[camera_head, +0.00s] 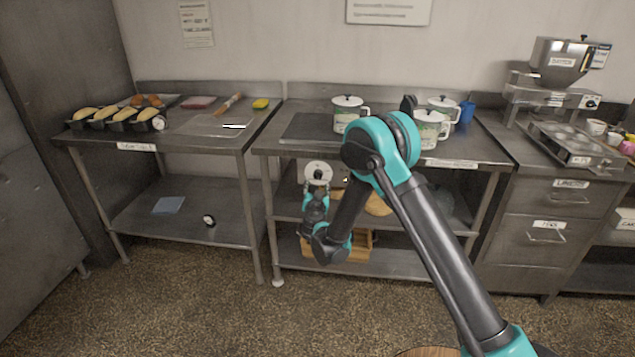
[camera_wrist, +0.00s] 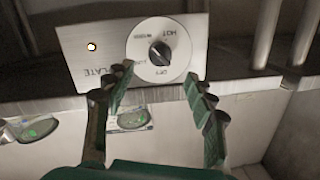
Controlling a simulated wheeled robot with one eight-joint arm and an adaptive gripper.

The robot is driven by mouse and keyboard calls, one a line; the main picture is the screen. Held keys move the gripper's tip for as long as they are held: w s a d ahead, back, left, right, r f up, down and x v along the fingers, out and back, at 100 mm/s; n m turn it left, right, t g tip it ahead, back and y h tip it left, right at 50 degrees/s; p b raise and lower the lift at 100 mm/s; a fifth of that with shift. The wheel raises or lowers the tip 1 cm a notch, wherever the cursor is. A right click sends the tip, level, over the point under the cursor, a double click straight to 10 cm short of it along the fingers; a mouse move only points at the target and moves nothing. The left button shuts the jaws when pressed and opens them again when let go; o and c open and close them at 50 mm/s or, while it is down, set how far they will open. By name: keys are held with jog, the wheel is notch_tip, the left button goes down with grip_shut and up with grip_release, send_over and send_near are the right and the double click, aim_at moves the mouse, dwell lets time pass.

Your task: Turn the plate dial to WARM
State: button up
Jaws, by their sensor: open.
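The plate dial (camera_wrist: 160,54) is a white disc with a dark central knob on a metal panel marked PLATE (camera_wrist: 85,65). The panel lettering looks inverted in the wrist view. HOT and OFF are legible on the disc; the knob's exact pointing is too small to tell. The dial also shows in the head view (camera_head: 318,172) under the front of the middle table. My gripper (camera_wrist: 157,82) is open, its fingers on either side of the dial's lower part in the picture, with nothing visibly held between them. In the head view my gripper (camera_head: 317,188) covers the area just below the dial.
A dark hot plate (camera_head: 306,127) lies on the middle table, with a white pot (camera_head: 347,112) beside it. The table's lower shelves hold bread and a wooden crate (camera_head: 359,245). A small round light (camera_wrist: 91,47) sits beside the dial. Table legs stand close by.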

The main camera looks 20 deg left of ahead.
jog(key=shift+v, duration=2.3)
